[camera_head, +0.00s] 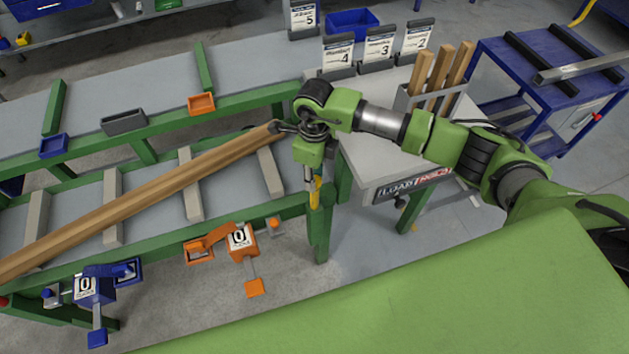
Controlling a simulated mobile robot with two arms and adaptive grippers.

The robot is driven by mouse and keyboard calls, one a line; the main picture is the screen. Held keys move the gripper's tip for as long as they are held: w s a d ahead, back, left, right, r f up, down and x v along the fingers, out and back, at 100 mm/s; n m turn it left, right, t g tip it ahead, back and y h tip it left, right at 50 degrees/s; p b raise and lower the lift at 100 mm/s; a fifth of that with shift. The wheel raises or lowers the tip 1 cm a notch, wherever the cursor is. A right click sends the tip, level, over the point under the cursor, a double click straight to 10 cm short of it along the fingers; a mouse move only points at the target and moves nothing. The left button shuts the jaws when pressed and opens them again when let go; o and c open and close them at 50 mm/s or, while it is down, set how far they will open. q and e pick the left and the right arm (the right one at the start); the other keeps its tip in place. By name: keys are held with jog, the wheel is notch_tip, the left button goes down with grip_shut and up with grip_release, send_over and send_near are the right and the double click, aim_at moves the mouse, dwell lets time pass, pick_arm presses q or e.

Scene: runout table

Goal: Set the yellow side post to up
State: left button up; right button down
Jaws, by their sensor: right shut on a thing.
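The yellow side post (316,193) shows as a small, narrow yellow piece at the right end of the front green rail, mostly hidden by my right wrist. My right gripper (310,179) reaches down to it and is shut on it; the fingers are small and the exact contact is hard to see. Whether the post stands up or down cannot be told. My left gripper is not in view.
A long wooden bar (150,199) lies slanting across grey supports, its right end close to my right wrist. Orange (242,240) and blue (90,289) units hang along the front rail. A label table (375,158) stands right of the wrist, below my forearm.

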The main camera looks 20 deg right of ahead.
notch_tip(320, 180, up, 15)
jog(key=p, duration=0.3)
jog(key=shift+w, duration=0.2)
jog(key=shift+r, duration=0.15)
jog(key=c, duration=1.8)
grip_release()
jog(key=shift+o, duration=0.6)
jog(key=shift+s, duration=0.2)
notch_tip(320, 180, up, 12)
